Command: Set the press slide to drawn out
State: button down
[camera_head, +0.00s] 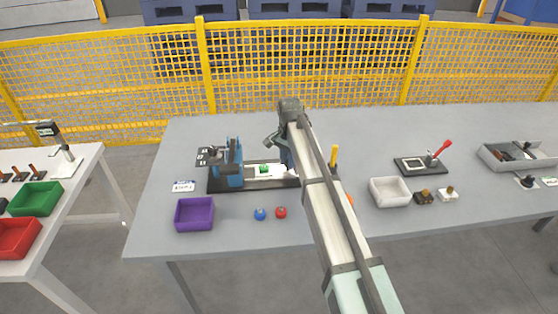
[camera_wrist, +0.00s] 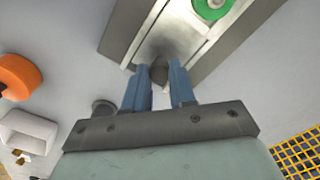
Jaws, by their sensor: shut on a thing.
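The blue press (camera_head: 228,160) stands at the left end of a dark base on the grey table. Its pale slide (camera_head: 252,172) lies to the right of the press frame and carries a green round piece (camera_head: 264,168), clear of the frame. The slide also shows in the wrist view (camera_wrist: 181,22), with the green piece (camera_wrist: 211,8) at the top. My gripper (camera_wrist: 159,73) is shut on a dark knob (camera_wrist: 158,75) at the slide's end, one blue finger on each side. In the head view my arm hides the knob and the base's right end.
An orange thing (camera_wrist: 18,77) and a white bin (camera_head: 390,191) are to the right. A yellow post (camera_head: 334,156) stands close beside my arm.

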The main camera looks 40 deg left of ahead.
jog(key=shift+w+d, duration=0.25)
jog(key=c, duration=1.3)
grip_release()
jog(key=o, duration=0.4)
jog(key=shift+c, duration=0.2)
jog(key=shift+s, duration=0.1)
notch_tip(320, 180, up, 14)
jog(key=shift+f, duration=0.1)
